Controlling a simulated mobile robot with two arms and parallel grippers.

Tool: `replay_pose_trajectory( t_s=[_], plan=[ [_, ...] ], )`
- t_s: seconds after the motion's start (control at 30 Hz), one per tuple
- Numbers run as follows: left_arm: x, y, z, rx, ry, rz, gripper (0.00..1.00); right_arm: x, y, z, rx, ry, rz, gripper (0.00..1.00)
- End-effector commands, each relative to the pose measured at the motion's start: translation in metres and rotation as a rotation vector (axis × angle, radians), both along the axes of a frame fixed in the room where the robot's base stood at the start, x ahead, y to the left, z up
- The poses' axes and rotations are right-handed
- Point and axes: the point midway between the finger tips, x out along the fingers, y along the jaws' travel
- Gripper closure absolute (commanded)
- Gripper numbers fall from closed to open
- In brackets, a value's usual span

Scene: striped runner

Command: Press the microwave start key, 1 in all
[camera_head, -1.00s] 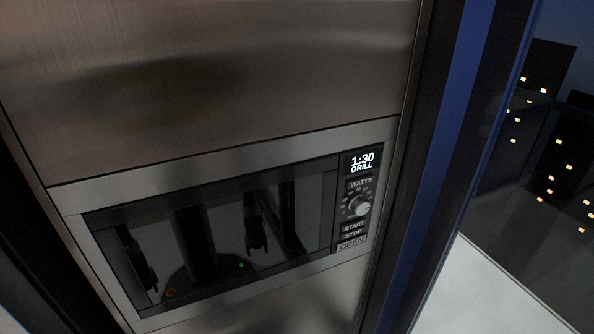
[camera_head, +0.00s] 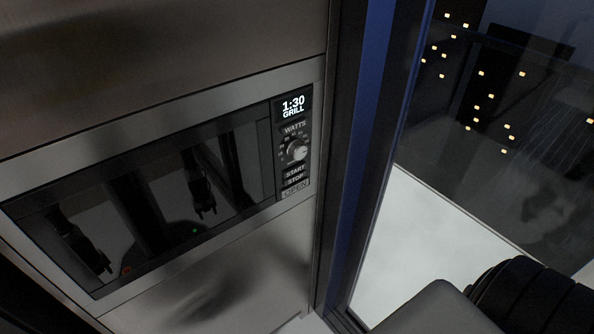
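The built-in microwave (camera_head: 165,80) is on the left, with a dark glass door (camera_head: 120,170) that is shut. Its control strip is at the right end. The display (camera_head: 292,106) reads 1:30 GRILL. Below it are the WATTS label, a round silver dial (camera_head: 298,150), the START key (camera_head: 295,171), the STOP key (camera_head: 295,182) and the OPEN key (camera_head: 296,191). Neither gripper shows directly. Dark shapes like my arms and grippers appear only as reflections in the door glass. Nothing covers the START key.
A steel panel (camera_head: 150,50) is above the microwave and another (camera_head: 230,280) below it. A dark and blue upright frame (camera_head: 355,150) stands right of it. Beyond are glass with lit windows outside, a pale floor (camera_head: 420,220) and a dark rounded object (camera_head: 530,300) at bottom right.

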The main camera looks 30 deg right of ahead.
Motion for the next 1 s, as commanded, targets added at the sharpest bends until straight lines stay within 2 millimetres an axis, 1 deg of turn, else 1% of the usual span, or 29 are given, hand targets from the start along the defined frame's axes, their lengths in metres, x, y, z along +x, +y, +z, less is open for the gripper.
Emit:
replay_pose_trajectory(
  t_s=[0.03, 0.33, 1.0],
  plan=[
    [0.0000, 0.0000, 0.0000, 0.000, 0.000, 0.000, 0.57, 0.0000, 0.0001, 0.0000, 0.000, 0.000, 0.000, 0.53],
    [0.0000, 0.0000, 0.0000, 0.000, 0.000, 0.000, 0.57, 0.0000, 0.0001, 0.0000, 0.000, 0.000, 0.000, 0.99],
    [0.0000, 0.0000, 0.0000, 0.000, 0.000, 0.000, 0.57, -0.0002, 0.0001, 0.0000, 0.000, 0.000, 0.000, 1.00]
  ],
)
